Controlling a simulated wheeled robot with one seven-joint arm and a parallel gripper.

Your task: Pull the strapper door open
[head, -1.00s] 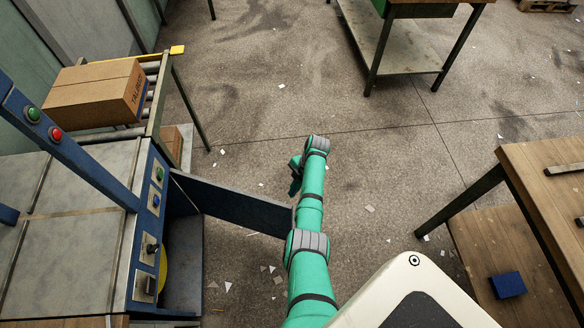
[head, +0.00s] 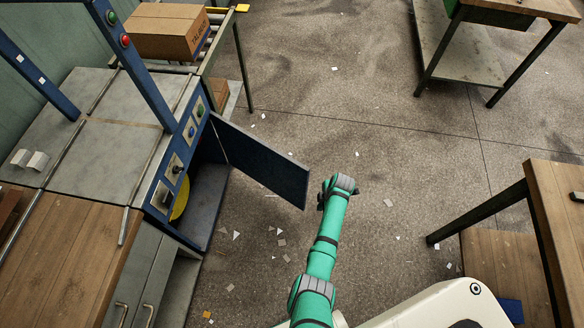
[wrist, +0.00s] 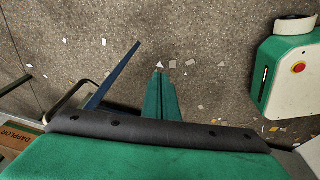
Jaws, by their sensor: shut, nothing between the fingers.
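The strapper door (head: 262,163) is a dark blue panel standing swung out from the front of the blue and grey strapper (head: 122,110), roughly square to it. Its opening shows a dark inside and part of a yellow disc (head: 181,197). In the head view the end of my green arm is just right of the door's free edge, and the wrist mostly hides my gripper. In the wrist view my gripper (wrist: 159,73) is shut and empty, its green fingers together. The door shows edge-on as a blue strip (wrist: 113,77) left of the fingers, with a gap between.
A cardboard box (head: 165,32) sits on the roller conveyor behind the strapper. A wooden bench (head: 62,245) stands at the front left, another table (head: 556,200) at the right. A workbench (head: 470,62) is at the back. Open floor with paper scraps lies between.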

